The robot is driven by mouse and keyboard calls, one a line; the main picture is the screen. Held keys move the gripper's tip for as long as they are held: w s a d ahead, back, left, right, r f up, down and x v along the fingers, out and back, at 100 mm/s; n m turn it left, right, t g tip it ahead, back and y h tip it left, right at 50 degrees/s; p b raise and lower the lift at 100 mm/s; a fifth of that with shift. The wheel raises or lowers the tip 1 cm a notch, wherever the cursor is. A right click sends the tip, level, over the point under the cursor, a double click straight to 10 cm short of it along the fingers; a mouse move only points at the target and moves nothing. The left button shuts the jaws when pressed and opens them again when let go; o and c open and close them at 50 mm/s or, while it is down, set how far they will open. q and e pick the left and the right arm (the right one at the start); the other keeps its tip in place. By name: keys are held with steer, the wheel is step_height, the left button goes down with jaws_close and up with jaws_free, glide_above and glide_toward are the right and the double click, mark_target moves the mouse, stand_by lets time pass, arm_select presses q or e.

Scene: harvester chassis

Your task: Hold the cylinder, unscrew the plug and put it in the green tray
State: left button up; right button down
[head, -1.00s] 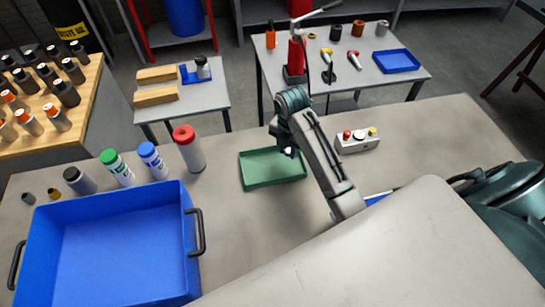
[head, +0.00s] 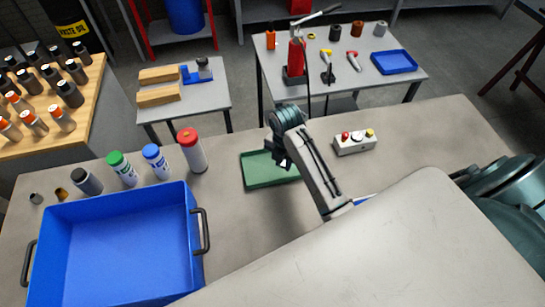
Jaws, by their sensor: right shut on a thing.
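My right gripper (head: 283,161) is over the green tray (head: 262,182), near its far right part. My own wrist and arm hide most of the fingers from this side. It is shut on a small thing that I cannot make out. The part of the tray that shows is empty; its right end is behind my arm. I cannot pick out the cylinder or the plug in this view. My left gripper is not in view.
A blue bin (head: 118,252) fills the bench's left front, with several capped bottles, such as a red-capped one (head: 195,155), behind it. A button box (head: 355,143) sits right of the arm. Bench around it is clear.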

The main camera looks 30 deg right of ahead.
mark_target(273, 167)
steer(key=w, duration=0.1)
steer(key=w+a, duration=0.1)
steer(key=w, duration=0.1)
steer(key=shift+a+f+p, duration=0.15)
steer(key=shift+p, duration=0.2)
steer(key=shift+w+a, duration=0.15)
steer(key=shift+w, duration=0.2)
step_height(273, 167, down, 3)
steer(key=shift+f+p, duration=0.1)
steer(key=shift+p, duration=0.95)
steer(key=shift+f, duration=0.25)
steer(key=c, duration=1.2)
jaws_free()
steer(key=shift+f, duration=0.1)
steer(key=shift+c, duration=0.2)
